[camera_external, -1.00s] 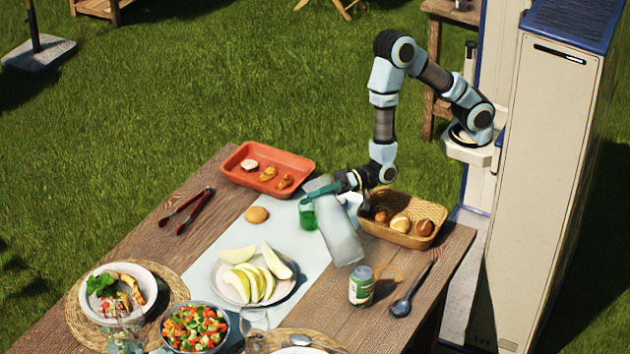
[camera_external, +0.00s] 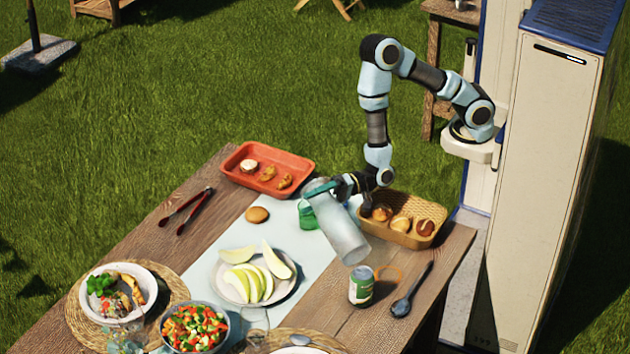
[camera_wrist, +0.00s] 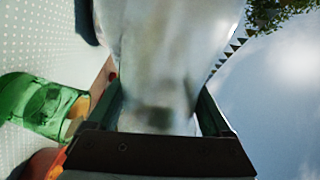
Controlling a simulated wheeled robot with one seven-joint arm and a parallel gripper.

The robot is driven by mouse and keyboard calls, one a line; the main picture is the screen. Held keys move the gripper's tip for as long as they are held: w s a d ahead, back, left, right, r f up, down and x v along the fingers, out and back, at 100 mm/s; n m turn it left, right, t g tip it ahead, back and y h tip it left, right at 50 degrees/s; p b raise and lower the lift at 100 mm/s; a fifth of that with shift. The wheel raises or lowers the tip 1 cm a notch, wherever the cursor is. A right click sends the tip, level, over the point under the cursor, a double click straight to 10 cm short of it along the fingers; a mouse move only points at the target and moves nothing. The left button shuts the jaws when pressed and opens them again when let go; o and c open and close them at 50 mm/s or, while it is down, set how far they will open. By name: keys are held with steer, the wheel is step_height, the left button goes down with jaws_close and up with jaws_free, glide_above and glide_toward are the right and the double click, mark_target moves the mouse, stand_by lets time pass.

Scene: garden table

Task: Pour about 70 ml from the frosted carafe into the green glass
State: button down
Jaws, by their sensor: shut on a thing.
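The frosted carafe (camera_external: 343,232) is tilted above the table, one end at the upper left and the other at the lower right. My gripper (camera_external: 330,188) is shut on it near its upper-left end. In the wrist view the carafe (camera_wrist: 155,60) fills the middle between my two fingers (camera_wrist: 160,115). The green glass (camera_external: 307,214) stands on the pale runner, partly hidden behind the carafe. It also shows at the left of the wrist view (camera_wrist: 38,103), beside the carafe. I cannot make out any stream or the liquid level.
A bread basket (camera_external: 408,240) stands right of the carafe. A plate of melon slices (camera_external: 285,290), an orange tray (camera_external: 240,181) and tongs (camera_external: 186,211) are to the left.

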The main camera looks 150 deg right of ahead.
steer(key=shift+s+d+r+m, duration=0.3)
steer(key=shift+d+r+m, duration=0.3)
steer(key=shift+m, duration=0.5)
stand_by(1.6)
